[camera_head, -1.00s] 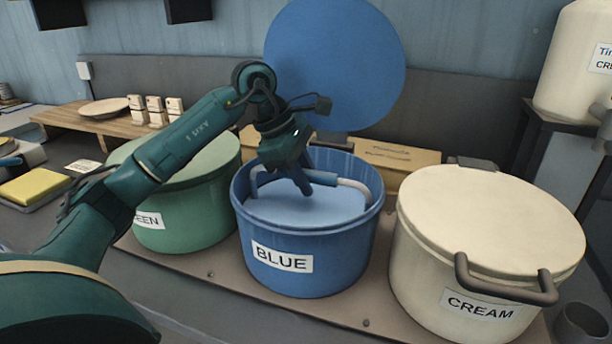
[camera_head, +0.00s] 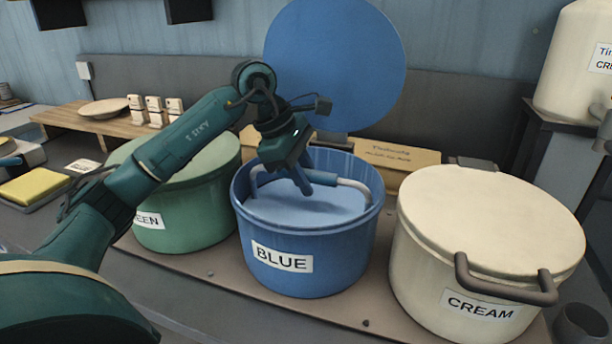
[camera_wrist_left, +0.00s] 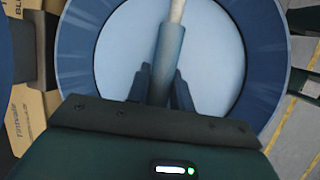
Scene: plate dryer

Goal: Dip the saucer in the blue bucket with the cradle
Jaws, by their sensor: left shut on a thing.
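The blue bucket (camera_head: 275,250) stands open, with its blue lid (camera_head: 335,65) raised upright behind it. Pale blue liquid (camera_head: 330,207) fills its inside. My left gripper (camera_head: 303,184) reaches down into the bucket's mouth and is shut on the cradle's handle bar (camera_head: 338,182). In the left wrist view the gripper's fingers (camera_wrist_left: 160,88) close around the blue sleeve of the bar (camera_wrist_left: 168,55). The lower part of the cradle is hidden, and no saucer shows in the bucket. A pale plate (camera_head: 104,108) lies on the wooden board. My right gripper is not in view.
A green bucket (camera_head: 190,215) with its lid shut stands left, close to the blue one. A cream bucket (camera_head: 425,265) with its lid shut stands right. Small white blocks (camera_head: 154,106) stand on the wooden board (camera_head: 75,119). A yellow sponge (camera_head: 35,187) lies at the far left.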

